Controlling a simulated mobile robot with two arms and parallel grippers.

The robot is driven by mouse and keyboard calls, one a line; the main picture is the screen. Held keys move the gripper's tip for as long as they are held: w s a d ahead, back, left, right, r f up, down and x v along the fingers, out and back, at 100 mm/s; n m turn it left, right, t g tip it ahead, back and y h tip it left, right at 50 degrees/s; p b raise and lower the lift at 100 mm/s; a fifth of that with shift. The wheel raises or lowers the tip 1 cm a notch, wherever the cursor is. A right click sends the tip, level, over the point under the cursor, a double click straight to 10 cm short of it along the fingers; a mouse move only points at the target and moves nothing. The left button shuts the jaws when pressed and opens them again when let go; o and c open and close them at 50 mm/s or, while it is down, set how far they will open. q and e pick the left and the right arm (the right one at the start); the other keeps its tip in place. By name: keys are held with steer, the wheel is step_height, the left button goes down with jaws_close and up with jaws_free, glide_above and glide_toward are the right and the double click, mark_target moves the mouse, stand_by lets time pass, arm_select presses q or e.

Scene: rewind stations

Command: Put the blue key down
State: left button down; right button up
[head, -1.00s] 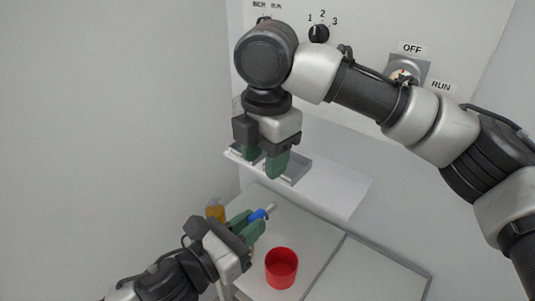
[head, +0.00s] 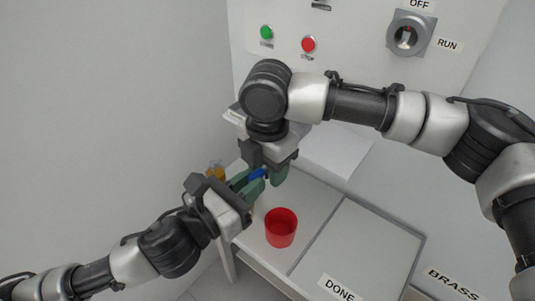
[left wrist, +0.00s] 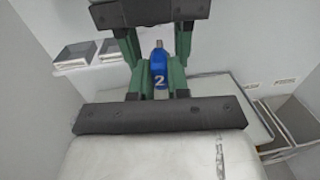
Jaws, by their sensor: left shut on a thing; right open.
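The blue key (head: 257,173) is held in my left gripper (head: 248,180), above the table. In the left wrist view the blue key (left wrist: 159,70) has a "2" on its blue body and a grey metal end pointing away. The left gripper's green fingers (left wrist: 160,85) are shut on it. My right gripper (head: 268,172) is open and right at the key. In the left wrist view the right gripper's fingers (left wrist: 156,55) stand apart on either side of the key's far end. Whether they touch it I cannot tell.
A red cup (head: 281,228) stands on the white table, beside a tray area labelled DONE (head: 340,287). An amber bottle (head: 215,170) is partly hidden behind my left gripper. The panel behind has green and red buttons and an OFF/RUN switch (head: 407,36). A BRASS label (head: 452,283) is at lower right.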

jaws_close()
arm_select(q)
steer(key=c, duration=1)
jaws_free()
